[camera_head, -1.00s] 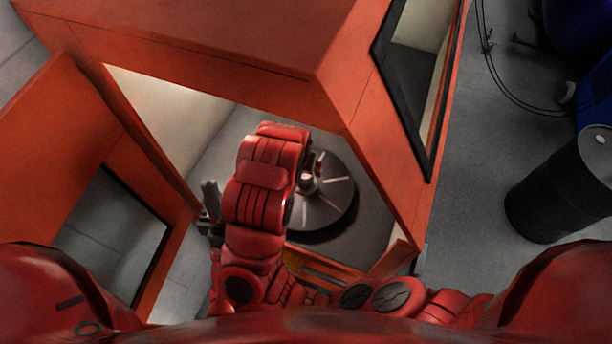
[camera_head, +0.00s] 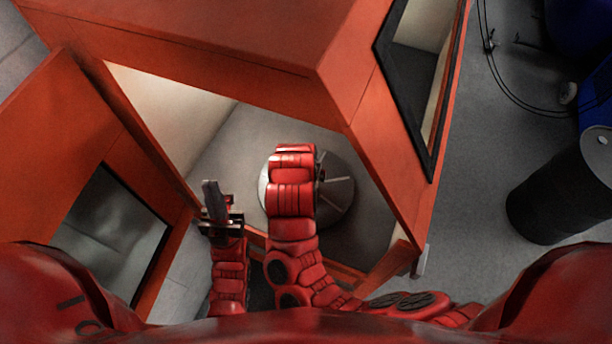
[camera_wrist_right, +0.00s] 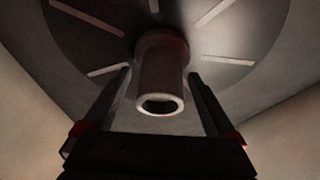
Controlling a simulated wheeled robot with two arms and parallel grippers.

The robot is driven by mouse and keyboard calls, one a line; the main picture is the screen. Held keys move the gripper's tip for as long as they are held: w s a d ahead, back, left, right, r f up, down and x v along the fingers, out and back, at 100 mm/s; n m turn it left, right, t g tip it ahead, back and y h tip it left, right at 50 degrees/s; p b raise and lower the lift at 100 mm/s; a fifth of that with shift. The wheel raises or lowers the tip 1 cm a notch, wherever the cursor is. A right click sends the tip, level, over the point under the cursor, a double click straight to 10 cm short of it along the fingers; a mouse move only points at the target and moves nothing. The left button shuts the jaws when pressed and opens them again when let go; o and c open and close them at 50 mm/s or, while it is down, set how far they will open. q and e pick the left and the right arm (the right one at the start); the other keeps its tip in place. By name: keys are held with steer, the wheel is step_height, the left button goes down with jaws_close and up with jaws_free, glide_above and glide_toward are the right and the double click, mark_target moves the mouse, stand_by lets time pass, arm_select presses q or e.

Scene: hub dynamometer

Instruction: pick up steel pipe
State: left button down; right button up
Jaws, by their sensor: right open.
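The steel pipe (camera_wrist_right: 160,72) is a short, hollow, grey cylinder in the right wrist view. It stands out from the middle of a round disc (camera_wrist_right: 88,35) with pale radial bars, its open end toward the camera. My right gripper (camera_wrist_right: 160,80) is open, with one finger on each side of the pipe and a visible gap to both. In the head view my right arm hides the pipe and the right gripper, while the disc (camera_head: 342,188) shows behind the arm. My left gripper (camera_head: 215,195) is upright left of the disc; its jaw state is unclear.
An orange cabinet (camera_head: 240,45) surrounds the disc, with its windowed door (camera_head: 75,140) open at the left. Its front post stands close to the right of the arms. A black drum (camera_head: 560,190) stands on the grey floor at the right.

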jaws_close()
stand_by(0.5)
steer(key=shift+w, duration=0.1)
